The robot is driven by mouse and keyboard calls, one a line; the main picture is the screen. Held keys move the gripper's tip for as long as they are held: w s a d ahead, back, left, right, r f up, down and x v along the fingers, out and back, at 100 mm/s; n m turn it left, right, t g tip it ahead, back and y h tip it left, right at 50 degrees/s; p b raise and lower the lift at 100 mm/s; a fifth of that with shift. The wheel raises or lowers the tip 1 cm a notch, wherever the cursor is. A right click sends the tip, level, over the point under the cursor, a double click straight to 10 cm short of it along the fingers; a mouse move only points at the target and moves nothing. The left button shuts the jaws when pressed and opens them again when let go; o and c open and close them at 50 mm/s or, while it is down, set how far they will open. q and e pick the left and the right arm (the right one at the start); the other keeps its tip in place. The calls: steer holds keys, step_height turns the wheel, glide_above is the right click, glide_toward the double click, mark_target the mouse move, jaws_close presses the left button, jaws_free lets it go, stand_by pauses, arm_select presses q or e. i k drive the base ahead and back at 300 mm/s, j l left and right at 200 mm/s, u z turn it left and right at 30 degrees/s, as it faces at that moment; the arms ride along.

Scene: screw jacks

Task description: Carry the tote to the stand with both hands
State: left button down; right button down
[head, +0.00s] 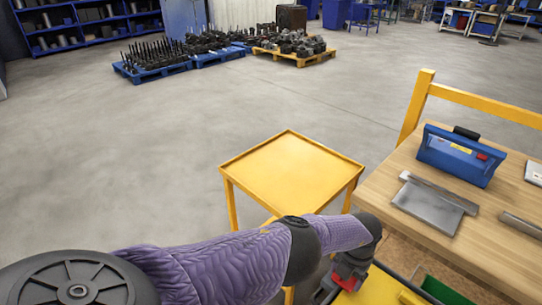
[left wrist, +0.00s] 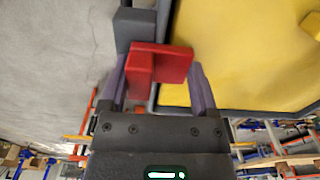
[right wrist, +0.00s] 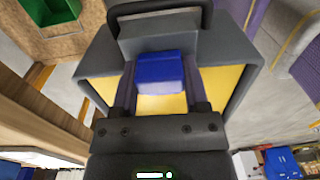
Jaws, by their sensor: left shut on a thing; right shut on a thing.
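The tote (head: 378,291) is yellow with dark grey edges and shows only in part at the bottom of the head view. My left gripper (left wrist: 158,75) is shut on the tote's red handle (left wrist: 165,62), with a finger on each side. The tote's yellow face also shows in the left wrist view (left wrist: 250,50). My right gripper (right wrist: 162,88) is shut on the tote's blue handle (right wrist: 160,68); it is outside the head view. The stand (head: 290,172) is a yellow square-topped table with a low rim. Its top is empty, and it is beyond my left arm.
A wooden workbench (head: 480,235) is close on the right, with a blue case (head: 462,153) and metal plates (head: 433,204) on it. A green bin (head: 442,292) is below its edge. Loaded pallets (head: 150,72) stand far back. The floor around the stand's left is clear.

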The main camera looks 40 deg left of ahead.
mark_target(286, 173)
steer(key=k+j, duration=0.1)
steer(key=j, duration=1)
steer(key=k+j, duration=0.15)
steer(key=j, duration=1)
steer(key=i+j, duration=0.2)
steer(key=j, duration=0.15)
steer(key=i+j, duration=0.2)
steer(key=j, duration=0.2)
steer(key=i, duration=0.85)
